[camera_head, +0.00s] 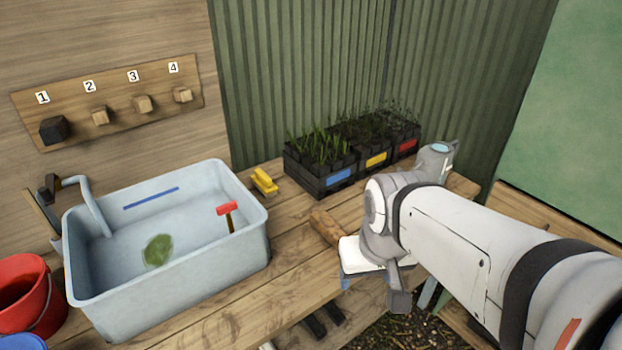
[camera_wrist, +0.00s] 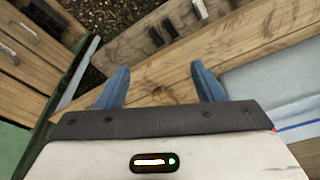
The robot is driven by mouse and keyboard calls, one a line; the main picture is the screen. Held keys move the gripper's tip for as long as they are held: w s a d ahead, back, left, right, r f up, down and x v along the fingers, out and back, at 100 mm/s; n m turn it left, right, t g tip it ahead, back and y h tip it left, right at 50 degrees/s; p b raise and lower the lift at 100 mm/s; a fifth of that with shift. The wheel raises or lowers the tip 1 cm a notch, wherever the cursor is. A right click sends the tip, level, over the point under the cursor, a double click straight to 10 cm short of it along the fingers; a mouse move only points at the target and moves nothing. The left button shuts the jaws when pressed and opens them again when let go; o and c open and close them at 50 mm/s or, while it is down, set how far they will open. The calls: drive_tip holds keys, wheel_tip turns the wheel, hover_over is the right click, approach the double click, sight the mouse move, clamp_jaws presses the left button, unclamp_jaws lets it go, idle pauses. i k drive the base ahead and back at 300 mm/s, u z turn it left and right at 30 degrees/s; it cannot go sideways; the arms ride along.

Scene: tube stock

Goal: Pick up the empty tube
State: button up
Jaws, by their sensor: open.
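I cannot make out an empty tube for certain in either view. Black crates with blue (camera_head: 318,184), yellow and red labels hold dark tubes of green seedlings at the back of the bench. My gripper (camera_wrist: 160,84) is open, its two blue fingers apart with only bare wood seen between them. In the head view its white body is at the bench's front edge, with one blue finger showing below. A brown rounded piece (camera_head: 326,227) lies on the bench just beside it; my gripper partly hides it.
A grey-blue basin (camera_head: 170,300) with a green patch and a red-headed tool (camera_head: 227,208) fills the bench's left. A red bucket (camera_head: 24,296) stands far left. Numbered pegs (camera_head: 101,116) are on the wall. Dark pieces (camera_head: 314,327) show below the bench edge.

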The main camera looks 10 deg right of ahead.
sight(320, 220)
drive_tip(key=u, duration=1.9)
drive_tip(key=k, duration=0.9)
drive_tip(key=z, duration=0.95)
drive_tip(key=i, duration=1)
drive_tip(key=z, duration=0.05)
